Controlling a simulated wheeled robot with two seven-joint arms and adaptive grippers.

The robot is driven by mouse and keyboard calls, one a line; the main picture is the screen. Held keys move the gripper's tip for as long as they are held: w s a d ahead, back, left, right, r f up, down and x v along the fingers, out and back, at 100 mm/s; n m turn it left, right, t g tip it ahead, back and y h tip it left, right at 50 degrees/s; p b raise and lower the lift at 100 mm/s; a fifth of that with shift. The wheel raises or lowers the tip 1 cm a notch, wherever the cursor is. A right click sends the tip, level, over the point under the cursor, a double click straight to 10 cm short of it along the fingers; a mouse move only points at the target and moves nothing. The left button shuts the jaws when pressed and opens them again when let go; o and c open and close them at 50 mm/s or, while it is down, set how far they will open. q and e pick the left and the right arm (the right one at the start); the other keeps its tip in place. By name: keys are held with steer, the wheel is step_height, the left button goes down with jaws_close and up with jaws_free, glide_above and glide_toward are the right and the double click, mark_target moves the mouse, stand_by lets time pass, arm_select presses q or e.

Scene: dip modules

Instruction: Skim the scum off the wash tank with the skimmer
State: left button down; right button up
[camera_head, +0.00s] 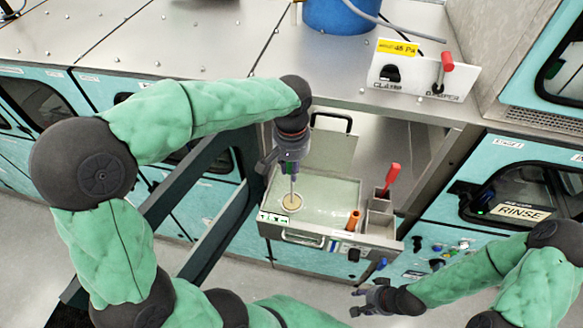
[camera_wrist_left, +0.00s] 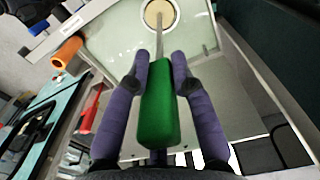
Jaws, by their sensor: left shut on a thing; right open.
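The wash tank (camera_head: 335,207) is an open metal tank with pale greenish liquid, in the middle of the head view. My left gripper (camera_head: 287,163) is above its left part, shut on the green handle of the skimmer (camera_wrist_left: 160,105). The skimmer's shaft points down, and its round tan head (camera_head: 292,201) is at the tank's left end, over or at the liquid; I cannot tell how deep. The head also shows at the top of the left wrist view (camera_wrist_left: 158,14). No separate scum can be made out. My right gripper (camera_head: 368,297) is open and empty, below and right of the tank.
A red-handled tool (camera_head: 391,178) stands in a holder at the tank's right end, and an orange handle (camera_head: 353,220) is beside it. A raised lid (camera_head: 331,150) stands behind the tank. A panel with a red lever (camera_head: 446,66) and a blue bucket (camera_head: 340,14) are on the counter.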

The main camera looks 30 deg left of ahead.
arm_select(q)
steer(key=shift+r+p, duration=1.6)
steer(key=shift+r, duration=0.85)
